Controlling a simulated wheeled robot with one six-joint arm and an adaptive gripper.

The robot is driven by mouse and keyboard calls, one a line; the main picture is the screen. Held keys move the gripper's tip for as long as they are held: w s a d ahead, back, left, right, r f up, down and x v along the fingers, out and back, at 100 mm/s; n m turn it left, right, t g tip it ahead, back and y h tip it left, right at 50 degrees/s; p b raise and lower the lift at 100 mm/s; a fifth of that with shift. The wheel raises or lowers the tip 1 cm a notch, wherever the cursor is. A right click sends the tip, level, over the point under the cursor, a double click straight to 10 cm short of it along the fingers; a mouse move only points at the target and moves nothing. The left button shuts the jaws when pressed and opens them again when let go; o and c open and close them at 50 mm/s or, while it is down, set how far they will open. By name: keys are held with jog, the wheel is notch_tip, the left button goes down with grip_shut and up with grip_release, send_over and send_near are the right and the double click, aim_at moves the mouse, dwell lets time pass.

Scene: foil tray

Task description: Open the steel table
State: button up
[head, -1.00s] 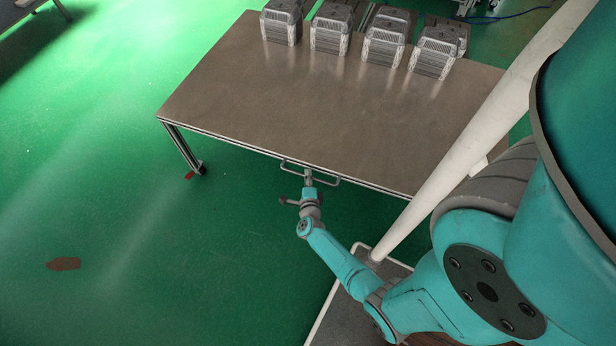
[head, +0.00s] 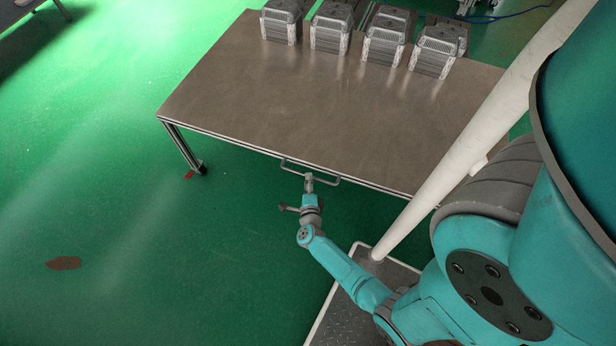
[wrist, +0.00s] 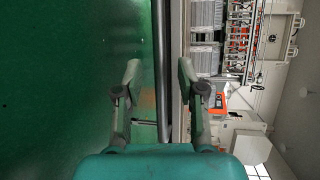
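The steel table (head: 300,95) has a brown-grey metal top and stands in the middle of the head view. A thin bar handle (head: 326,181) sticks out from its front edge. My gripper (head: 309,179) is at the middle of this handle, in front of the table edge. In the wrist view my gripper (wrist: 159,70) has its two fingers well apart, with a long dark bar between them in the picture. I cannot tell whether that bar is the handle or the table's edge, nor whether the fingers touch the handle.
Several grey ribbed metal blocks (head: 384,40) stand in a row along the table's back. A table leg (head: 184,147) meets the green floor at the left. The floor (head: 100,190) left of the table is clear apart from a brown patch (head: 63,263).

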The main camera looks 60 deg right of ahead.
jog(key=v, duration=0.8)
jog(key=shift+s+a, duration=0.15)
jog(key=shift+a, duration=0.25)
